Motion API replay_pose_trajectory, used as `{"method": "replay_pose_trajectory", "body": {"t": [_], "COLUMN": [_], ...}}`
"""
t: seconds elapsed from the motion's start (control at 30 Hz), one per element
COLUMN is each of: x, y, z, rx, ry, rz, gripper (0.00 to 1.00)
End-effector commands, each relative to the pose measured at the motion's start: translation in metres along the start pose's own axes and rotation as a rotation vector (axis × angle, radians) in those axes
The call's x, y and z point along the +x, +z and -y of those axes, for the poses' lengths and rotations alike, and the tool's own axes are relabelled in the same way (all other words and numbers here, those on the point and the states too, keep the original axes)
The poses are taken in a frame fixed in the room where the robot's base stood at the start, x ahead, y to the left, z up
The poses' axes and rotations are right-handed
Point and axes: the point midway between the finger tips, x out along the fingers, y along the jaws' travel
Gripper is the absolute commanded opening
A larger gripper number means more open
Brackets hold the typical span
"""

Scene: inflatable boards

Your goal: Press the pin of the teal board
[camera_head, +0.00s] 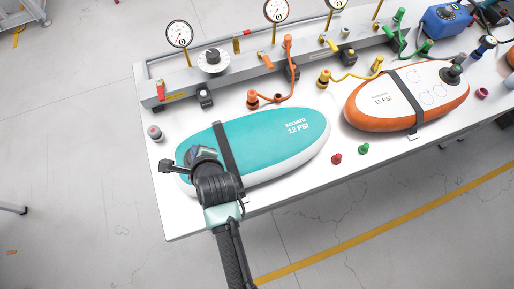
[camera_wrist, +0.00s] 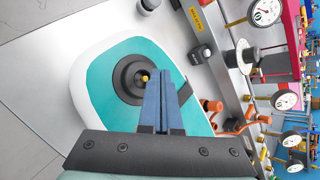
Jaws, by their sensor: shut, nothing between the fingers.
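The teal board (camera_head: 265,138) lies on the white table with a dark strap across it and the print 12 PSI. My gripper (camera_head: 202,152) is over its left end and hides the valve in the head view. In the wrist view the teal board (camera_wrist: 110,70) shows a round black valve (camera_wrist: 127,82) with a small yellow pin (camera_wrist: 144,77) in its middle. My gripper (camera_wrist: 162,76) is shut and empty, its blue fingertips just beside the pin. I cannot tell whether they touch it.
An orange and white board (camera_head: 407,95) lies to the right. A grey rail (camera_head: 240,62) with gauges (camera_head: 180,34) and hoses runs along the back. A grey cap (camera_head: 155,133) stands at the table's left edge. Small red (camera_head: 337,159) and green (camera_head: 363,149) caps lie near the front.

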Motion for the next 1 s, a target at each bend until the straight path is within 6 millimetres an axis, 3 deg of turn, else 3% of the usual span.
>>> {"method": "replay_pose_trajectory", "body": {"t": [1.0], "x": [0.0064], "y": [-0.0045], "z": [-0.0047], "rx": [0.000], "ry": [0.000], "rz": [0.000], "gripper": [0.00]}}
